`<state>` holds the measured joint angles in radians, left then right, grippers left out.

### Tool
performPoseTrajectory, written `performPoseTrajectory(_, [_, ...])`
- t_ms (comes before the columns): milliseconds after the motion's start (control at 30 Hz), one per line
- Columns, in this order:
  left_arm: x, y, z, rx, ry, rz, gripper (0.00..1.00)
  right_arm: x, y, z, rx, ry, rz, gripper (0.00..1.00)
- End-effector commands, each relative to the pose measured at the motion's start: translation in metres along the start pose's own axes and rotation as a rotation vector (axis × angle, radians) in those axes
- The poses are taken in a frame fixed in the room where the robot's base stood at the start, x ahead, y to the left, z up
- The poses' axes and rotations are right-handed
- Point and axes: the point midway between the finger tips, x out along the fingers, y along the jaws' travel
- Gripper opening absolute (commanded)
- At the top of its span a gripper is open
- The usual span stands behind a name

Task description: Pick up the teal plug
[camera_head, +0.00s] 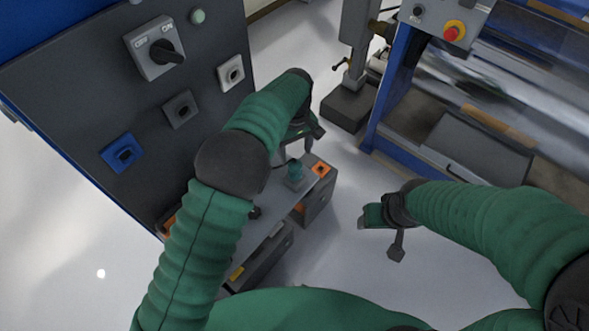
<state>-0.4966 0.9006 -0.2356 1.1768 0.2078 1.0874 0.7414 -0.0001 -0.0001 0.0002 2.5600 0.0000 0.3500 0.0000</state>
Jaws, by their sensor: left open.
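The teal plug (295,172) stands on a small grey shelf (262,232) in front of the panel. A dark cable seems to run from its left side. My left gripper (302,138) is open and empty, just above and beyond the plug in the picture. It does not appear to touch the plug, and its arm hides part of the shelf. My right gripper (382,232) is over the floor to the right of the shelf, with its fingers apart and nothing between them.
A dark panel (90,100) carries a rotary switch (158,50), a blue socket (122,153), a dark grey socket (180,109) and a white socket (231,73). Orange-marked boxes (318,200) sit by the shelf. A roller machine (480,140) stands right. Pale floor (340,270) is clear between.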

Motion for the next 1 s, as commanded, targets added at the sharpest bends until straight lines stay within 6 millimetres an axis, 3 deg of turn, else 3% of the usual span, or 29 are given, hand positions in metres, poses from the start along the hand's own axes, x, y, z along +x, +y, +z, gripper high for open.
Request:
performPoseTrajectory(500, [0.077,-0.006,0.005,0.002,0.0,0.0,0.62,-0.005,0.0,-0.001,0.0,0.0,0.0,0.63])
performPoseTrajectory(733, [0.08,-0.005,0.005,0.001,0.001,0.002,0.62,-0.004,0.0,-0.001,0.0,0.0,0.0,0.63])
performPoseTrajectory(1000, [0.08,-0.005,0.005,0.002,0.001,0.001,0.28,-0.004,0.0,-0.001,0.0,0.0,0.0,0.63])
